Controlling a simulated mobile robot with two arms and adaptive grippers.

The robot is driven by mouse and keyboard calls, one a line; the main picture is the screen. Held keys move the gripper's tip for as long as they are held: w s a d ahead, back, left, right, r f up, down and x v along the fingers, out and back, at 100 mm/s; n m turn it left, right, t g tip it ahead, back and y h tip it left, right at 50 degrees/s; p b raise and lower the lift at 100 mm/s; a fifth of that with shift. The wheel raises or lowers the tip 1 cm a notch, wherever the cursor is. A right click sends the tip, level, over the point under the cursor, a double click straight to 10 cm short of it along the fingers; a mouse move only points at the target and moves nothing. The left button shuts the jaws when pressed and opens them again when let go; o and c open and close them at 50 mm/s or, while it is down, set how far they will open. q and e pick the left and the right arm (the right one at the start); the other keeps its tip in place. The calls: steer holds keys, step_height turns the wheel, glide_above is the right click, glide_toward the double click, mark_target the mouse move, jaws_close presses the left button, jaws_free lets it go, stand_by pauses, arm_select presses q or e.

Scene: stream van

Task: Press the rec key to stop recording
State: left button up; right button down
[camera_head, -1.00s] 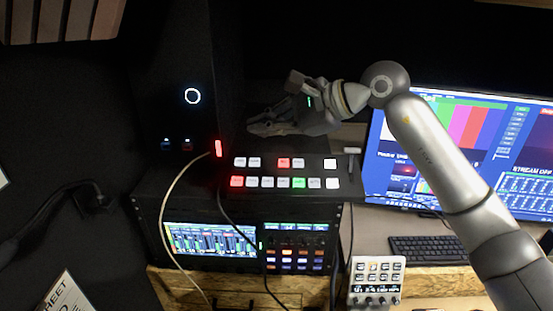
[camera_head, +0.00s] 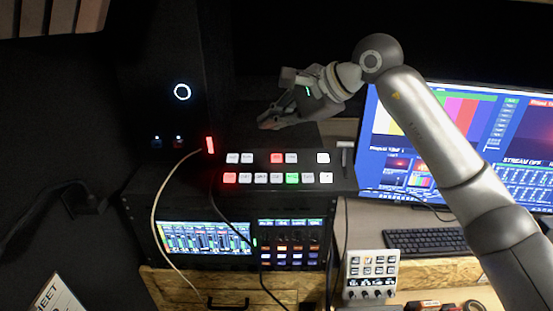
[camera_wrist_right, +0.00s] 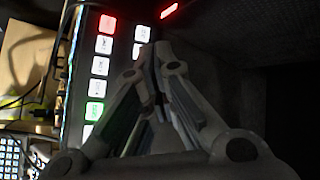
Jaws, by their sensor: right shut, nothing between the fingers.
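A black switcher panel (camera_head: 345,183) with two rows of lit keys sits on top of the rack. Its keys are mostly white, with red keys (camera_head: 230,178) (camera_head: 277,158) and a green key (camera_head: 292,178). The key labels are too small to read, so I cannot tell which is the rec key. My right gripper (camera_head: 266,122) is shut and empty, above and behind the panel's back row. In the right wrist view, its closed fingers (camera_wrist_right: 155,52) cover part of the panel, with a red key (camera_wrist_right: 107,24) and a green key (camera_wrist_right: 94,111) beside them. My left gripper is out of view.
A black tower (camera_head: 170,60) with a white light ring stands at the left. A lit monitor (camera_head: 465,150) and a keyboard (camera_head: 425,241) are at the right. A small white control box (camera_head: 372,270) stands in front. A pale cable (camera_head: 155,215) hangs before the rack.

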steer(key=f+b, duration=0.1)
steer(key=f, duration=0.1)
steer(key=w+f+b, duration=0.1)
steer(key=f, duration=0.1)
steer(key=f+b, duration=0.1)
steer(key=f, duration=0.2)
steer(key=shift+w, duration=0.4)
steer(key=shift+f, duration=0.1)
stand_by(0.8)
steer(key=shift+f+b, duration=0.35)
steer(key=shift+b, duration=0.15)
steer(key=shift+w+f+b, duration=0.15)
steer(key=shift+f+b, duration=0.2)
steer(key=shift+f, duration=0.05)
stand_by(0.4)
stand_by(0.4)
steer(key=shift+s+r+p, duration=0.2)
steer(key=shift+r+p, duration=0.1)
steer(key=shift+r, duration=0.5)
steer(key=shift+r, duration=0.15)
steer(key=r+p, duration=0.1)
steer(key=r, duration=0.1)
steer(key=s+r+p, duration=0.1)
steer(key=r, duration=0.1)
steer(key=shift+s+r, duration=0.1)
steer(key=shift+r, duration=0.2)
